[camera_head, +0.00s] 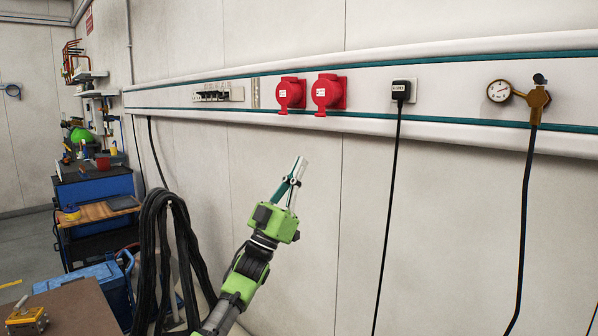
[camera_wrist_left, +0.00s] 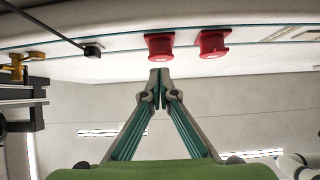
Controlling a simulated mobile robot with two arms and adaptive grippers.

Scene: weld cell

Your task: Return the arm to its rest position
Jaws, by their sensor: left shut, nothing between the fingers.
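My left gripper (camera_head: 298,168), on a green and dark grey arm, is raised in front of the wall, below the two red sockets. Its fingers are shut with nothing between them. In the left wrist view the fingertips (camera_wrist_left: 159,73) meet, just short of the red sockets in the picture. The red sockets (camera_head: 291,94) and (camera_head: 328,93) sit on the white wall rail and also show in the left wrist view (camera_wrist_left: 159,46). My right gripper is not in the head view.
A black plug (camera_head: 401,90) with a hanging cable and a brass valve with gauge (camera_head: 537,97) sit on the rail (camera_head: 450,95). Black cables (camera_head: 165,235) hang at left. A blue tool cabinet (camera_head: 95,200) and a brown table (camera_head: 75,312) stand further left. Bare wall lies right of the arm.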

